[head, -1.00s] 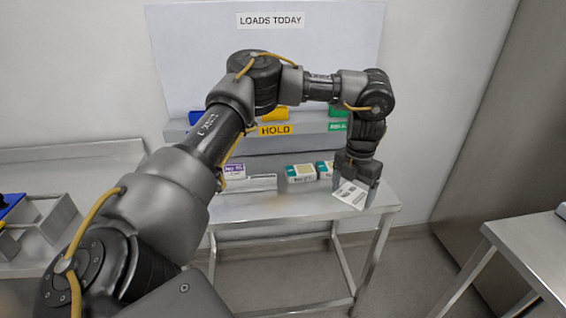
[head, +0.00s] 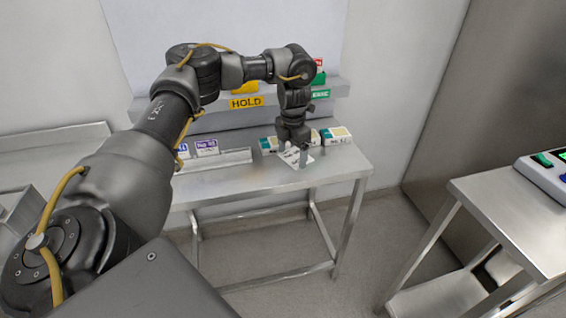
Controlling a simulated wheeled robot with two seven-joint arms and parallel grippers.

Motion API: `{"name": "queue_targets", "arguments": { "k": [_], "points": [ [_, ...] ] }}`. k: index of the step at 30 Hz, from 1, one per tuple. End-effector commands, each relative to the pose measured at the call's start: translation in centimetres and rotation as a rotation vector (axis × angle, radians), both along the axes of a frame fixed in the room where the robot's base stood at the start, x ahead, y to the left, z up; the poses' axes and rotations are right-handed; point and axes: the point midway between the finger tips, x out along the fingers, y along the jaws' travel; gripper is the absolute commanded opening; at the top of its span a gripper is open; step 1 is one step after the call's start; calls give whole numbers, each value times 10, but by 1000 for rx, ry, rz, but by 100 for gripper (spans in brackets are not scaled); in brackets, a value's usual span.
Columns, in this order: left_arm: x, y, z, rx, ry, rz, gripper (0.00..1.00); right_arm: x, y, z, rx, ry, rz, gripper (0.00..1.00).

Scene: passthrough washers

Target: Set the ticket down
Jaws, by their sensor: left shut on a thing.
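The ticket (head: 291,157) is a small white printed card at the right part of the steel table (head: 232,183), in front of the boxes. My left gripper (head: 298,160) points down and is shut on the ticket, which sticks out on both sides of the fingers. It is low over the table top; I cannot tell whether the ticket touches the surface. My right gripper is not in view.
Small boxes (head: 338,135) stand close behind and beside the gripper. A clear metal rack (head: 222,159) and purple-marked cards (head: 206,147) are to the left. A shelf with a HOLD label (head: 246,102) runs behind. Another steel table (head: 510,205) stands at right. The front of the first table is clear.

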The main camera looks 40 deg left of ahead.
Motion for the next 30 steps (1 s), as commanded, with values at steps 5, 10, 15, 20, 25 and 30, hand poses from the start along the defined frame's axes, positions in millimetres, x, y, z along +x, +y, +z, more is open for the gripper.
{"name": "queue_targets", "arguments": {
  "k": [5,10,15,20,25,30],
  "points": [
    [0,17,-22,0,-1,1,61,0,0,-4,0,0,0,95],
    [0,21,-25,-1,-3,0,61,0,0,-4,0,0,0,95],
    [-1,29,-37,-1,0,3,61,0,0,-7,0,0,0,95],
    [-1,29,-57,1,2,0,61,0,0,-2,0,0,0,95],
    [0,29,-65,1,-1,0,61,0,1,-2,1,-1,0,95],
    [0,29,-65,1,-1,0,61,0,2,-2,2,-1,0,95]
  ]
}}
